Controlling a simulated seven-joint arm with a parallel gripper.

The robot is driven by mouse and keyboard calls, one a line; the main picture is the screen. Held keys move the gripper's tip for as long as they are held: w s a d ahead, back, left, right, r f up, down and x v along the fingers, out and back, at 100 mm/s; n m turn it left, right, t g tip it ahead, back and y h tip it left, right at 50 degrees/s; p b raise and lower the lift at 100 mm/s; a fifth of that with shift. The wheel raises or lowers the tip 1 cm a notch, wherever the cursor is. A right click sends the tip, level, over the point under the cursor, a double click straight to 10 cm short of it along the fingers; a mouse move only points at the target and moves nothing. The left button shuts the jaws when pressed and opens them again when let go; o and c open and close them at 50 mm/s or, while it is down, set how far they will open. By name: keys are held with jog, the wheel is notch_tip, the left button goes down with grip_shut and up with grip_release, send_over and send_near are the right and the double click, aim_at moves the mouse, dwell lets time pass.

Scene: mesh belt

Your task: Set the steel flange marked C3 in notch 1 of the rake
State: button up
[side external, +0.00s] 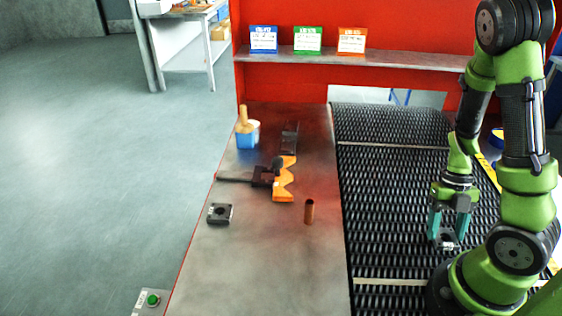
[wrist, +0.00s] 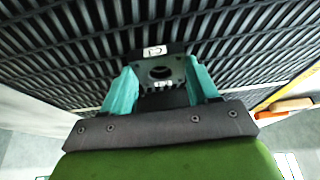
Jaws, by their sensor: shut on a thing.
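My gripper (side external: 446,236) is low over the mesh belt at the right, with its teal fingers closed on the steel flange (side external: 448,243). In the wrist view the flange (wrist: 176,74) is a dark square plate with a round hole, held between the two fingers. A white tag on it appears to read C3, seen turned around. Whether the flange touches the belt or hangs just above it I cannot tell. The orange rake (side external: 284,184), with a zigzag notched edge, stands on the steel table left of the belt, well away from my gripper. No notch numbers are readable.
The mesh belt (side external: 388,185) runs along the table (side external: 260,285). Another dark square flange (side external: 219,213) lies left of the rake. A copper cylinder (side external: 309,211) stands right of it. A blue cup (side external: 247,134) and a dark bracket (side external: 289,137) are behind. The table's front is clear.

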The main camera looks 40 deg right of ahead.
jog(key=o, duration=1.3)
